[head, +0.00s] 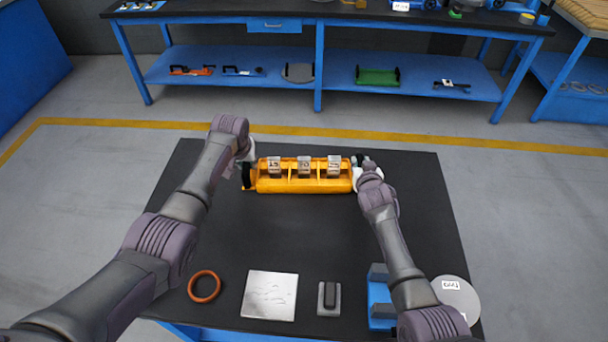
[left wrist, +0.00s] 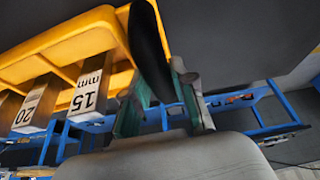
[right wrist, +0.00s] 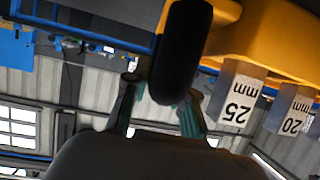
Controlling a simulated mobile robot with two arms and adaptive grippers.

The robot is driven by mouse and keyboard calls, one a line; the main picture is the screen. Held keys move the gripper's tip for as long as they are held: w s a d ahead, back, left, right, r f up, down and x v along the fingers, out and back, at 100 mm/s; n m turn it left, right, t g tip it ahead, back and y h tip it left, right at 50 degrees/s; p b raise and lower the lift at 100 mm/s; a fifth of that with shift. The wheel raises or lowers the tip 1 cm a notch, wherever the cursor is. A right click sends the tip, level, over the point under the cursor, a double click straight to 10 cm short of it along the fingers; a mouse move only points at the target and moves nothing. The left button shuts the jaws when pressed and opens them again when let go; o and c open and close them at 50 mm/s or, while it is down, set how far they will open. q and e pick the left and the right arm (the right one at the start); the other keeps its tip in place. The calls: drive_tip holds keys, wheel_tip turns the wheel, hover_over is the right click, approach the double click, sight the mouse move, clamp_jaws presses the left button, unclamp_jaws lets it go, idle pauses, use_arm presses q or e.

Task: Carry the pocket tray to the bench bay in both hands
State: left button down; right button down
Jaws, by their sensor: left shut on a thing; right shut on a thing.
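The pocket tray (head: 304,184) is a yellow-orange tray with dark end handles, near the far edge of the black table. Three metal blocks sit in its pockets; the wrist views show labels 15 mm (left wrist: 88,92), 20 mm and 25 mm (right wrist: 238,98). My left gripper (head: 247,174) is shut on the tray's left handle, which shows dark in the left wrist view (left wrist: 150,50). My right gripper (head: 358,166) is shut on the right handle, dark in the right wrist view (right wrist: 180,55). I cannot tell whether the tray touches the table.
On the near table (head: 300,235) lie an orange ring (head: 204,287), a metal plate (head: 269,295), a small grey block (head: 328,298), a blue fixture (head: 380,300) and a grey disc (head: 456,296). A blue bench (head: 330,20) with a stocked lower shelf stands beyond a clear floor aisle.

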use_arm(q)
drive_tip(key=shift+w+r, duration=0.15)
drive_tip(key=shift+r, duration=0.1)
use_arm(e)
drive_tip(key=shift+w+r, duration=0.15)
drive_tip(key=shift+r, duration=0.15)
